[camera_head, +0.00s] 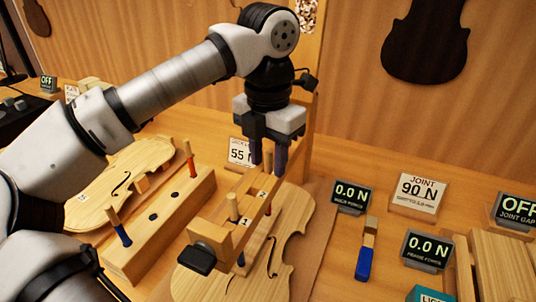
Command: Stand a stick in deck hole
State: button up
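A long pale wooden block (160,230) with dark holes stands at left. A stick with a blue lower part (119,230) stands slightly tilted at its near end, and a stick with a red lower part (191,163) stands at its far end. A raised wooden deck (215,232) with labels 1 and 2 spans a violin body (280,270). Another reddish piece (267,208) shows near label 2, partly hidden. My gripper (268,165) points down above the deck's far end, fingers apart, with no stick visible between them.
Force displays (351,196) and a 90 N joint sign (418,193) stand at right. A short blue-ended wooden piece (367,255) lies near them. Another violin body (120,185) lies behind the block. A wooden post (303,100) rises right beside my gripper.

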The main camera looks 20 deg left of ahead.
jog(key=shift+r, duration=0.1)
notch_tip(320, 180, up, 14)
jog(key=p, duration=1)
jog(key=shift+f, duration=0.25)
